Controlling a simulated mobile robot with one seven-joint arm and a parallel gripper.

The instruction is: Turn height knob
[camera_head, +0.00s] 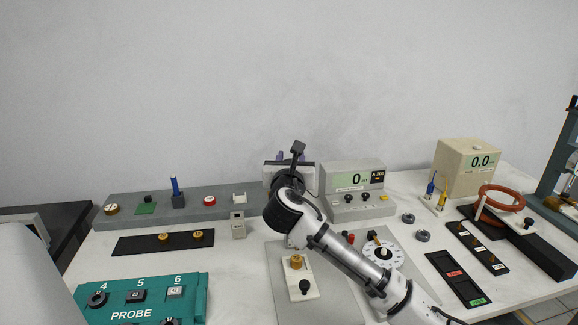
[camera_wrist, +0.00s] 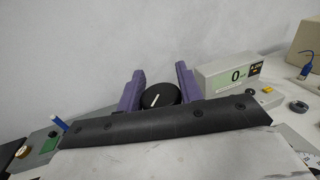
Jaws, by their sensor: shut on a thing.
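The height knob (camera_wrist: 160,96) is a round black knob with a white pointer line, seen in the wrist view between the two purple fingers. My gripper (camera_wrist: 160,88) is shut on it, with one finger at each side. The pointer line leans up to the right. The knob's lower part is hidden by the dark edge of my wrist. In the head view my gripper (camera_head: 291,158) is at the back middle of the bench, left of the grey meter, and my arm hides most of what stands there.
The grey meter (camera_head: 345,180) reads 0. A beige box (camera_head: 467,167) reading 0.0 stands at the back right. A white dial (camera_head: 383,254) and a small stand with a brass knob (camera_head: 297,262) are close to my arm. A teal probe tray (camera_head: 197,302) is at the front left.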

